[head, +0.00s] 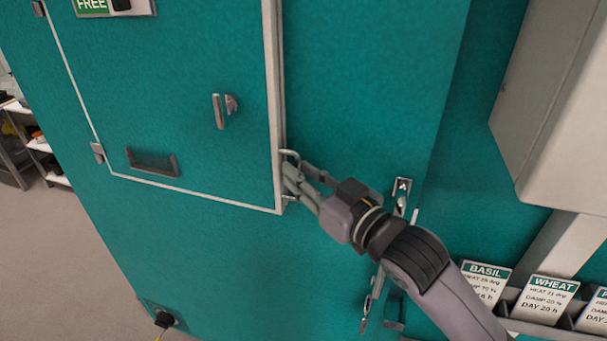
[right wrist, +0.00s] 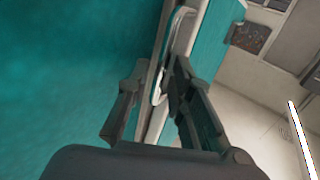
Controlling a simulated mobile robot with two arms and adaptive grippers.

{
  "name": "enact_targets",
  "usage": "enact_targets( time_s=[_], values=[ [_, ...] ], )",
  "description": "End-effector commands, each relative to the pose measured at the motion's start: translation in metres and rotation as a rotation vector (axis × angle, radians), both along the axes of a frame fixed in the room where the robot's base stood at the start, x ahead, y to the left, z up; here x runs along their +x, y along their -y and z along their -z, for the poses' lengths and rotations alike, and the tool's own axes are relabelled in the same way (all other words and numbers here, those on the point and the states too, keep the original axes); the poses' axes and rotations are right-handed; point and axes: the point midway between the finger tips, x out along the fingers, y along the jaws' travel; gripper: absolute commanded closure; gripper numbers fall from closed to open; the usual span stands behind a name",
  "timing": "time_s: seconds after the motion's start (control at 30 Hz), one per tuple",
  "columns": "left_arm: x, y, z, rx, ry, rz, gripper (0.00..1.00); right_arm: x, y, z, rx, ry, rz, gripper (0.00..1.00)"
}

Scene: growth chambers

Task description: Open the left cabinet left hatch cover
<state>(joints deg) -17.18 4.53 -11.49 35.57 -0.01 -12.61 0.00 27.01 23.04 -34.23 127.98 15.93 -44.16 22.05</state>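The hatch cover (head: 190,85) is a teal panel with a pale rim on the front of the teal cabinet (head: 215,255). A metal loop handle (head: 290,154) is at its right edge, near the lower corner; it also shows in the right wrist view (right wrist: 172,52). I cannot tell whether the cover stands slightly ajar. My right gripper (head: 303,177) is at this handle. In the right wrist view its fingers (right wrist: 158,90) are spread, with the handle and the pale edge between them. The fingers partly hide the handle, and firm contact is not clear. My left gripper is not in view.
A small latch (head: 402,190) is on the cabinet right of my gripper. A pale box (head: 560,110) juts out at the upper right. Label cards, one reading WHEAT (head: 545,300), stand in a rack at the lower right. Open floor (head: 50,260) lies at the left.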

Motion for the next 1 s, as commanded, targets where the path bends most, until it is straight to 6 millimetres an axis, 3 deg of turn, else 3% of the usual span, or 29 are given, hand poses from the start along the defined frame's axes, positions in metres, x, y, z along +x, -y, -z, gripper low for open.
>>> enact_targets(
  time_s=[0.27,1.0],
  values=[
    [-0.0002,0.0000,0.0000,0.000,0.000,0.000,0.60,-0.0001,0.0002,0.0001,0.000,0.000,0.000,1.00],
    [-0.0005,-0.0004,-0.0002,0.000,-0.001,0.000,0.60,-0.0003,-0.0001,0.0002,-0.001,-0.001,0.000,1.00]
  ],
)
